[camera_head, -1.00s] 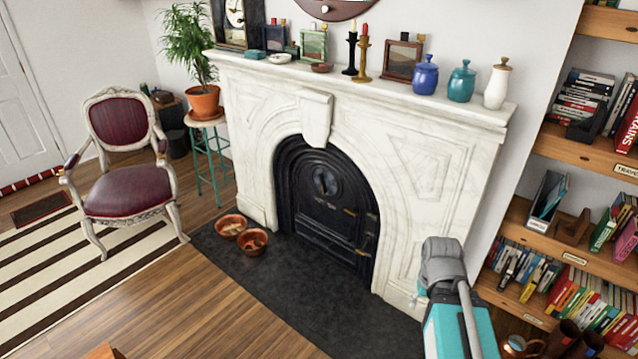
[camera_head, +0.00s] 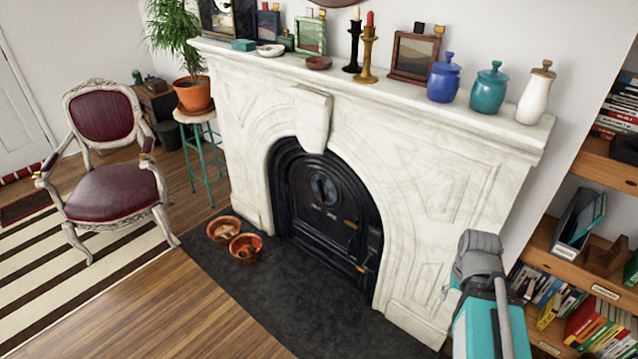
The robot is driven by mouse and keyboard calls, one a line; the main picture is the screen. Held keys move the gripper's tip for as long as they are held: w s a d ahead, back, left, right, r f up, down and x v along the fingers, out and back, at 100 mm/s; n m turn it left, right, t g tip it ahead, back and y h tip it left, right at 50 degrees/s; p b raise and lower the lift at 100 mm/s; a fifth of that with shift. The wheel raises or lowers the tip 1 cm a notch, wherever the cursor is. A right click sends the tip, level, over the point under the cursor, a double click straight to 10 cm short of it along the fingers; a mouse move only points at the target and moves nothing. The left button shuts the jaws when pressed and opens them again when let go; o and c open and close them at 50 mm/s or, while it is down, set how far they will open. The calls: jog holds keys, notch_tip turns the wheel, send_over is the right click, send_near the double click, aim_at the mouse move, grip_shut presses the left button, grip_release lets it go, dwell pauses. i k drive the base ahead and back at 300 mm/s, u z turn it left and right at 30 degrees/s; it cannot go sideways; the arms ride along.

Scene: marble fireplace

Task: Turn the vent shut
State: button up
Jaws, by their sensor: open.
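The vent looks like the round disc (camera_head: 323,188) high on the black iron fireplace door (camera_head: 320,225). A dark upright slot shows in its middle, but the disc is too small to tell how far it is turned. The door is closed inside the arch of the white marble fireplace (camera_head: 450,190). Small brass-coloured fittings show at the door's right side. Part of my arm, teal with a grey joint, stands at the lower right, right of the door and apart from it. My gripper's fingers do not show.
A dark hearth slab (camera_head: 290,300) lies before the door, with two terracotta bowls (camera_head: 235,240) at its left. The mantel (camera_head: 400,97) carries jars, candlesticks and frames. A bookshelf (camera_head: 585,265) stands at the right, a chair (camera_head: 112,170) at the left. The wooden floor in front is open.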

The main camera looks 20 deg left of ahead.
aim_at(322, 187)
jog(key=i, duration=0.85)
jog(key=u, duration=0.5)
jog(key=i, duration=0.55)
jog(key=u, duration=0.75)
jog(key=i, duration=0.4)
jog(key=u, duration=0.25)
jog(key=k, duration=0.9)
jog(key=u, duration=0.15)
jog(key=i, duration=0.3)
jog(key=z, duration=0.05)
